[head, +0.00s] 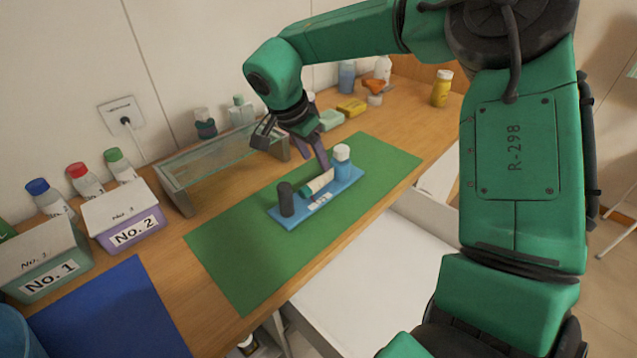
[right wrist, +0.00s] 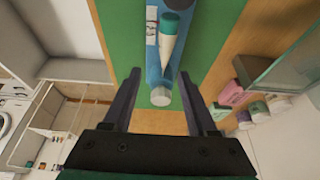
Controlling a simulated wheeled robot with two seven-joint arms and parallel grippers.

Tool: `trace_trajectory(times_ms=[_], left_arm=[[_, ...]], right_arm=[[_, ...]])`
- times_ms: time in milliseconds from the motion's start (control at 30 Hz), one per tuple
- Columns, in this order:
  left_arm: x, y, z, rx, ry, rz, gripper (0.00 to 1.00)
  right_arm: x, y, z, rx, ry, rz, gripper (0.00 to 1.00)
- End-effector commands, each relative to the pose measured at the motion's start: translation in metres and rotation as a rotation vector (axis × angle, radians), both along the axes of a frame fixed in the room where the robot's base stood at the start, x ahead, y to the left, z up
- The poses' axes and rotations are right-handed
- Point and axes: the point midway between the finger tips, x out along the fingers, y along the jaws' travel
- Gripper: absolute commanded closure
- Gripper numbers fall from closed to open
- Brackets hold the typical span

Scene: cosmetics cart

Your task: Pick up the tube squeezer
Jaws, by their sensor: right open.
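A blue flat base (head: 330,205) lies on the green mat (head: 250,245). A dark upright cylinder (head: 286,200) stands at its near left end, and a blue bottle with a white cap (head: 342,160) at its far end. A white tube with a green end (head: 318,184) lies between them. I cannot tell which part is the tube squeezer. My right gripper (head: 293,150) is open and empty, above and behind the base. In the right wrist view the white cap (right wrist: 161,97) shows between the spread fingers, with the tube (right wrist: 168,42) beyond. My left gripper is out of view.
A glass-topped stand (head: 220,165) is left of the right gripper. Boxes No. 1 (head: 50,265) and No. 2 (head: 130,225) stand at the left by a blue mat (head: 105,315). Soaps (head: 350,108) and bottles line the back. The mat around the base is clear.

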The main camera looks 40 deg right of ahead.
Motion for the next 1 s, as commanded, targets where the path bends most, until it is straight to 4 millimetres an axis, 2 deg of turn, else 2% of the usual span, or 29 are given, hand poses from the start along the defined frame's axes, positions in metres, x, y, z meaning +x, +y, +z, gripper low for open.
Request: trace_trajectory(times_ms=[167,333,433,667,700,767,833,1000], left_arm=[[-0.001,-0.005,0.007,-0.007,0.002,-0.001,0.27],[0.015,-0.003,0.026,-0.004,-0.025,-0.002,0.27],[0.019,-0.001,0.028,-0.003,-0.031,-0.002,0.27],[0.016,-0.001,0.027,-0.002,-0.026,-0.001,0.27],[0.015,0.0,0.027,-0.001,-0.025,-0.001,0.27],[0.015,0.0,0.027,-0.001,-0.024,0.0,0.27],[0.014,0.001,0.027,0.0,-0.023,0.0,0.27],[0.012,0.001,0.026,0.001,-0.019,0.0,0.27]], right_arm=[[0.001,-0.01,-0.025,0.0,0.002,0.0,0.42],[0.002,-0.02,-0.05,0.001,0.005,0.0,0.42],[0.003,-0.026,-0.068,0.0,0.003,0.0,0.42],[0.004,-0.028,-0.075,0.0,-0.002,0.001,0.42],[0.004,-0.028,-0.075,0.0,-0.002,0.001,0.49],[0.004,-0.028,-0.075,0.0,-0.002,0.001,0.72],[0.004,-0.028,-0.075,0.0,-0.002,0.001,0.99],[0.004,-0.028,-0.075,0.0,-0.002,0.001,1.0]])
